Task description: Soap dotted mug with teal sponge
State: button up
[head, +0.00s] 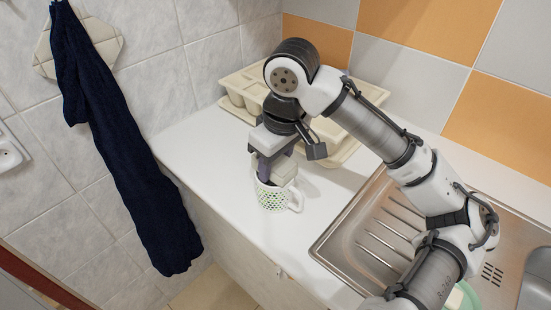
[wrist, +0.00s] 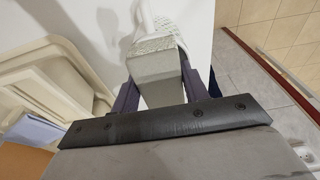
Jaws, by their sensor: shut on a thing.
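The dotted mug (head: 271,198) stands upright on the white counter, white with green dots and its handle to the right. My gripper (head: 277,172) points down over the mug's mouth. It is shut on a pale grey-green block, the sponge (head: 284,171), which looks greyer than teal. In the wrist view the sponge (wrist: 160,82) sits between the two dark purple fingers, and part of the mug (wrist: 153,43) with its handle shows just beyond it. The sponge overlaps the mug's rim in both views; I cannot tell whether they touch. The mug's inside is mostly hidden.
A cream dish rack (head: 243,86) stands behind my arm against the wall. A steel sink with drainboard (head: 352,237) is on the right. A mint-green item (head: 467,295) shows partly at the bottom right. A dark towel (head: 115,140) hangs left. Counter between mug and sink is clear.

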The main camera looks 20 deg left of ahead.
jog(key=shift+w, duration=0.2)
jog(key=shift+w+p, duration=0.2)
jog(key=shift+p, duration=0.1)
jog(key=shift+s, duration=0.1)
jog(key=shift+s+p, duration=0.3)
jog(key=shift+s, duration=0.4)
jog(key=shift+w, duration=0.15)
